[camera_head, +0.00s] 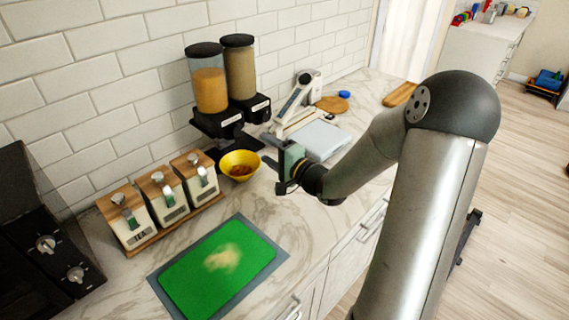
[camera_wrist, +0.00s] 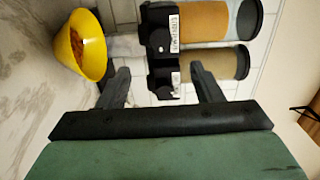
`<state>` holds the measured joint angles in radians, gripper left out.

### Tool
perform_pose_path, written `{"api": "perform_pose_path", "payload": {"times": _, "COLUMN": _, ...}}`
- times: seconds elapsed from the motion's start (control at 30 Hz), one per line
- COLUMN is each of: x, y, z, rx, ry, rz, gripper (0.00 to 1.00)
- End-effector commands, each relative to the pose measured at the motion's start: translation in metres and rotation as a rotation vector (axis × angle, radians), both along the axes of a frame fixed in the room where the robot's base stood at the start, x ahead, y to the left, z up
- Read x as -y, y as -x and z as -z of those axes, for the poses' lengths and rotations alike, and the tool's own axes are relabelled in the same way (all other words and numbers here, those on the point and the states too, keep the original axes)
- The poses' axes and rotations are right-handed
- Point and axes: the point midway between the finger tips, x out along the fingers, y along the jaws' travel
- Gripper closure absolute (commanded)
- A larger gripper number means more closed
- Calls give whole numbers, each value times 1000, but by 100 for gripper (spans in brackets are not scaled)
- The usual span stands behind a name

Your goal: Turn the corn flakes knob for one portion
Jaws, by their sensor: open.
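Two dispensers stand against the wall. One has orange contents (camera_head: 209,90) and the other beige contents (camera_head: 240,72); both have black lids and labelled black bases. The labels are too small to read, and no knob shows clearly. The orange dispenser (camera_wrist: 204,20) is at the top of the wrist view, with the beige one (camera_wrist: 215,64) beside it. A yellow bowl (camera_head: 228,160) with orange-brown flakes in it sits in front of the orange dispenser; it also shows in the wrist view (camera_wrist: 92,58). My gripper (camera_head: 274,174) is open and empty, right of the bowl, its fingers (camera_wrist: 161,85) facing the dispensers.
Three canisters (camera_head: 164,197) on a wooden tray stand left of the bowl. A green mat (camera_head: 205,280) lies in front. A white slicer-like appliance (camera_head: 317,138) stands close behind my gripper, with round and rectangular boards (camera_head: 400,94) farther back.

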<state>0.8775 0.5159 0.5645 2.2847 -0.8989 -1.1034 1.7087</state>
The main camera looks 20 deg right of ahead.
Motion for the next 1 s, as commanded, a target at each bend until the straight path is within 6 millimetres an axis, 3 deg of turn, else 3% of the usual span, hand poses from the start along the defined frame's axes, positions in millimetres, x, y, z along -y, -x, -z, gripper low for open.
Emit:
{"api": "perform_pose_path", "payload": {"times": 0.1, "x": 12, "y": 24, "z": 1, "rx": 0, "ry": 3, "rz": 3, "gripper": 40}}
{"api": "perform_pose_path", "payload": {"times": 0.33, "x": 24, "y": 50, "z": 0, "rx": 0, "ry": 1, "rz": 1, "gripper": 40}}
{"api": "perform_pose_path", "payload": {"times": 0.87, "x": 25, "y": 54, "z": 0, "rx": 0, "ry": 0, "rz": -1, "gripper": 40}}
{"api": "perform_pose_path", "payload": {"times": 1.0, "x": 22, "y": 51, "z": 6, "rx": -29, "ry": 83, "rz": 18, "gripper": 40}}
